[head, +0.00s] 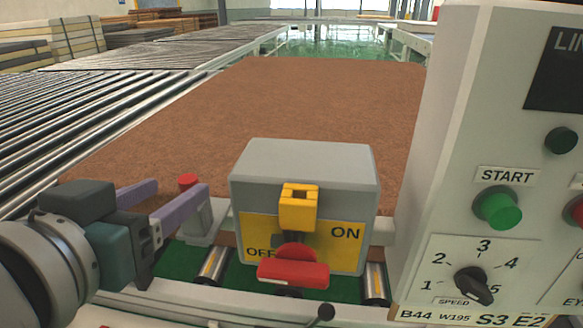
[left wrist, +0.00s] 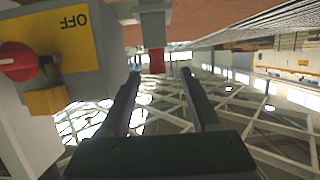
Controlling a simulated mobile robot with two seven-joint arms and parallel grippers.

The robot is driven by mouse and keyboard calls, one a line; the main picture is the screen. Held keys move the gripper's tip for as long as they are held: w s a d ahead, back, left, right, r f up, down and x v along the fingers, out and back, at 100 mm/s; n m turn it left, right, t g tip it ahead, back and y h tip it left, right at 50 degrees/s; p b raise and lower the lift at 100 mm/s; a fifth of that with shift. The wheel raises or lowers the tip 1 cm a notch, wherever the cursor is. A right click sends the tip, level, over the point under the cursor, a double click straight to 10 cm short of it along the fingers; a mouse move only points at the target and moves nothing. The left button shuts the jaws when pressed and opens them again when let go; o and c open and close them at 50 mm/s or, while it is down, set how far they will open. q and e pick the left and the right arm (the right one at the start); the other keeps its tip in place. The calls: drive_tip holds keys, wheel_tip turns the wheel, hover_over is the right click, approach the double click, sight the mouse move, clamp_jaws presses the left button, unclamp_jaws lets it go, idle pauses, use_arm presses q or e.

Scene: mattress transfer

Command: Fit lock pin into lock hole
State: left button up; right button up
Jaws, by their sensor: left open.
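A small red cylinder, which looks like the lock pin (head: 187,181), stands on a grey bracket left of the grey switch box (head: 305,163). In the left wrist view the red pin (left wrist: 157,60) appears upside down, just beyond the fingertips. My left gripper (head: 182,188) is open beside the pin, with nothing held; its two fingers (left wrist: 161,74) are apart. A yellow block with an opening in its top (head: 298,215) sits on the box front above the red rotary handle (head: 293,273). My right gripper is not in view.
A control panel (head: 430,190) with a green START button (head: 498,208) and a speed knob (head: 471,284) stands close on the right. Roller conveyors (head: 90,115) run along the left. A brown mattress-like sheet (head: 300,100) lies behind the box.

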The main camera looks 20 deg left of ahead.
sight(193, 178)
use_arm(q)
drive_tip(key=x, duration=0.2)
drive_tip(key=shift+w+a, duration=0.15)
drive_tip(key=shift+w, duration=0.15)
drive_tip(key=p+x, duration=0.1)
drive_tip(key=x, duration=0.4)
drive_tip(key=shift+w, duration=0.1)
clamp_jaws()
drive_tip(key=shift+r, duration=0.1)
